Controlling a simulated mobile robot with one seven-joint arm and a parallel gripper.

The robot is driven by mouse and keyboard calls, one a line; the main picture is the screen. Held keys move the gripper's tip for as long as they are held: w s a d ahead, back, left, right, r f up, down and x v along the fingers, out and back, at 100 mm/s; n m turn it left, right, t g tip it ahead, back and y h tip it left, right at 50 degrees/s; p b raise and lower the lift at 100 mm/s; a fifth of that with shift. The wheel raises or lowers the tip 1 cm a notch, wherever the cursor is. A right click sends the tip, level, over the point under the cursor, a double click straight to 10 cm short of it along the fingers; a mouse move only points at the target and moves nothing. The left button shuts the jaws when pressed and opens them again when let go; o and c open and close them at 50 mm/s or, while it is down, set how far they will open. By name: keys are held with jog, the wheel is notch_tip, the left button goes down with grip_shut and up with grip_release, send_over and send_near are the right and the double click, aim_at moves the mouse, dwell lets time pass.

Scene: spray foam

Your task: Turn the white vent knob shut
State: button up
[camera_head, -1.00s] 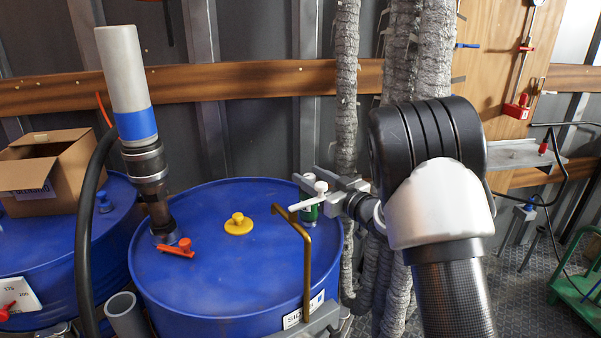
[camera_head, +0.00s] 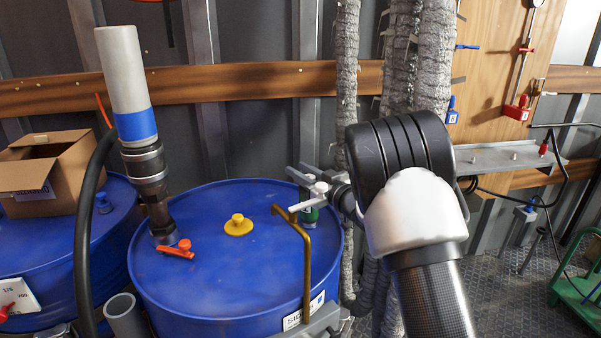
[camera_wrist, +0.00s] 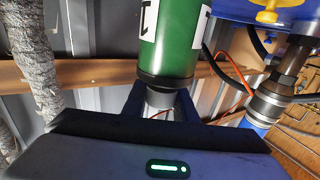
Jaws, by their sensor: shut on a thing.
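The white vent knob (camera_head: 320,188) sits on top of a green canister (camera_head: 309,214) by the right edge of the blue drum. The exact finger contact is partly hidden.
The blue drum (camera_head: 215,275) bears a yellow plug (camera_head: 238,225), an orange-red lever (camera_head: 176,249) and a tall grey pump (camera_head: 135,110). A brass bent bar (camera_head: 308,260) rises at its front right. Lagged grey pipes (camera_head: 347,80) stand close behind my arm.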

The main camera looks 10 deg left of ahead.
jog(key=m+t+h+b, duration=0.2)
jog(key=h+b, duration=0.1)
jog(key=d+m+t+h+b, duration=0.1)
jog(key=shift+w+b, duration=0.3)
jog(key=shift+b, duration=0.1)
jog(key=o, duration=1)
jog(key=shift+o, duration=0.2)
jog(key=p+v, duration=0.1)
jog(key=v, duration=1.6)
jog(key=shift+s, duration=0.25)
jog(key=shift+r, duration=0.1)
